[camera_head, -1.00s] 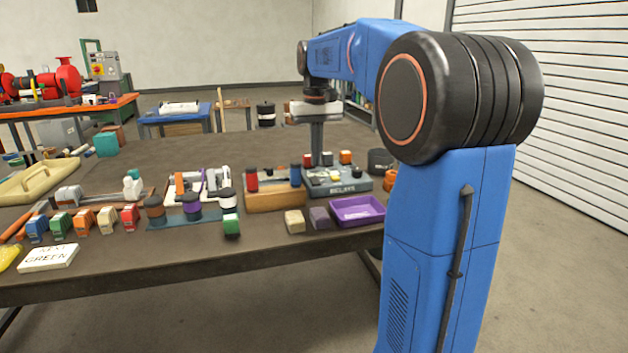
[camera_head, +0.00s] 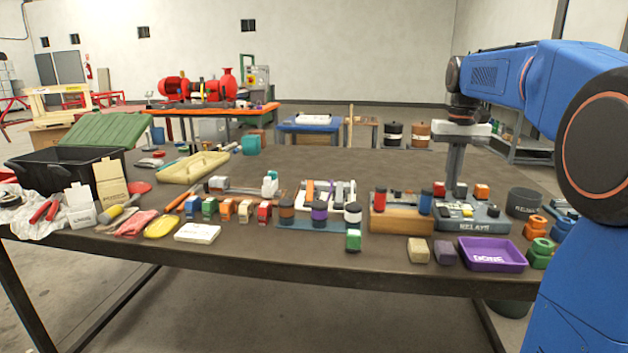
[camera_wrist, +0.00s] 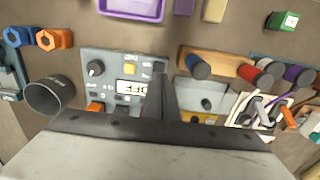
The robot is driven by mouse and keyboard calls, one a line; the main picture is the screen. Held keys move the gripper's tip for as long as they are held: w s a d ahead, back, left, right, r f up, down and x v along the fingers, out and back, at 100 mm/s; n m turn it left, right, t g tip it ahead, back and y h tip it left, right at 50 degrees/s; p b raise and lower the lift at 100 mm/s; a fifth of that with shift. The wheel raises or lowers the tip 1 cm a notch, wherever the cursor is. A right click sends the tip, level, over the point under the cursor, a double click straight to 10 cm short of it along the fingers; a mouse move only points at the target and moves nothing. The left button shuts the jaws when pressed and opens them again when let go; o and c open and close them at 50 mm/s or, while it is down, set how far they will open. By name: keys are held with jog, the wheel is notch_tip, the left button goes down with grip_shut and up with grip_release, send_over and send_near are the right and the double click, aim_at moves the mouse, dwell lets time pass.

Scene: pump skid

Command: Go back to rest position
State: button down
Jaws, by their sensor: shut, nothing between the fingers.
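My gripper (camera_head: 453,182) points straight down over the table, its grey fingers together and empty. In the head view it stands in front of or above the grey relay box (camera_head: 482,225) marked RELAYS; the exact height is hard to tell. In the wrist view the closed fingers (camera_wrist: 162,76) show as one dark wedge over the box's panel (camera_wrist: 112,66), covering part of its display. I cannot tell whether the fingertips touch the panel. My blue arm reaches in from the right of the head view.
A wooden block with coloured cylinders (camera_head: 400,222) stands left of the relay box. A purple tray (camera_head: 492,266) lies in front, with green and orange nuts (camera_head: 538,226) and a dark cup (camera_head: 523,201) to the right. The table's left side is crowded.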

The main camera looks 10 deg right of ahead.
jog(key=s+a+f, duration=0.2)
jog(key=s+a, duration=0.1)
jog(key=s, duration=0.2)
jog(key=s+a+f+n+t, duration=0.1)
jog(key=s+a+f, duration=0.1)
jog(key=s, duration=0.3)
jog(key=s+a+f+t, duration=0.1)
jog(key=s+a+f, duration=0.1)
jog(key=s+a, duration=0.3)
jog(key=shift+s+a+n, duration=0.1)
jog(key=shift+s+n, duration=0.05)
jog(key=shift+n, duration=0.15)
jog(key=s+a+f+t, duration=0.1)
jog(key=s+a+f, duration=0.1)
jog(key=s+f, duration=0.5)
jog(key=s+a+f+n+t, duration=0.1)
jog(key=s+a+f, duration=0.2)
jog(key=s+f, duration=0.3)
jog(key=shift+s+a+f+n+t, duration=0.15)
jog(key=shift+s+f+n+t, duration=0.2)
jog(key=shift+s, duration=0.45)
